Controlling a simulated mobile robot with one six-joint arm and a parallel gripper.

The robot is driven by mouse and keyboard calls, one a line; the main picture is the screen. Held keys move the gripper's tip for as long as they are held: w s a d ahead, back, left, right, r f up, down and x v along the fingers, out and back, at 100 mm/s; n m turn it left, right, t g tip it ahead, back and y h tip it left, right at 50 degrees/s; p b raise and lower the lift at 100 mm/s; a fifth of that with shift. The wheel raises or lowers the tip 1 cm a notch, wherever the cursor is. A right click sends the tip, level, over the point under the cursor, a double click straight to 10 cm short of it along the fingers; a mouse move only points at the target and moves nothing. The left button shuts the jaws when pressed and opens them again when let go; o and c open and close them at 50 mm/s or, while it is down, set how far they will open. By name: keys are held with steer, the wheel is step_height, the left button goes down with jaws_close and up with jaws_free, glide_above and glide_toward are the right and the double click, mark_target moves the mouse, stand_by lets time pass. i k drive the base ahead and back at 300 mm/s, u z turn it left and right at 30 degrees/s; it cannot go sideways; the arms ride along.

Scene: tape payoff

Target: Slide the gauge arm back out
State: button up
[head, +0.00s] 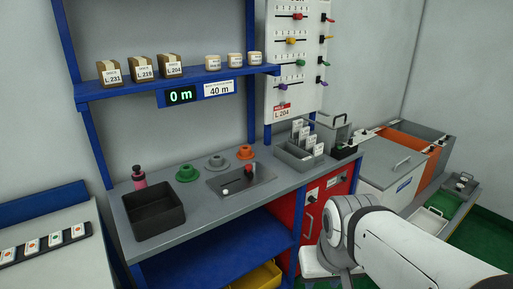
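A grey metal plate (262,177) lies on the workbench, with a small red knob (248,168) and a small pale round part (225,191) on it. This may be the gauge, but I cannot tell the gauge arm or its position at this size. My white arm reaches in from the lower right. The end of my arm, with what looks like my gripper (320,262), is low in front of the red cabinet, well apart from the plate. Its fingers cannot be made out.
The bench (215,214) carries a black bin (154,222), several coloured spools (187,173) and a grey card holder (298,157). A display (181,96) reads 0 m under the shelf (110,90). A yellow bin (262,277) sits below.

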mark_target(247, 172)
steer(key=z, duration=0.1)
steer(key=i, duration=1.4)
steer(key=u, duration=0.6)
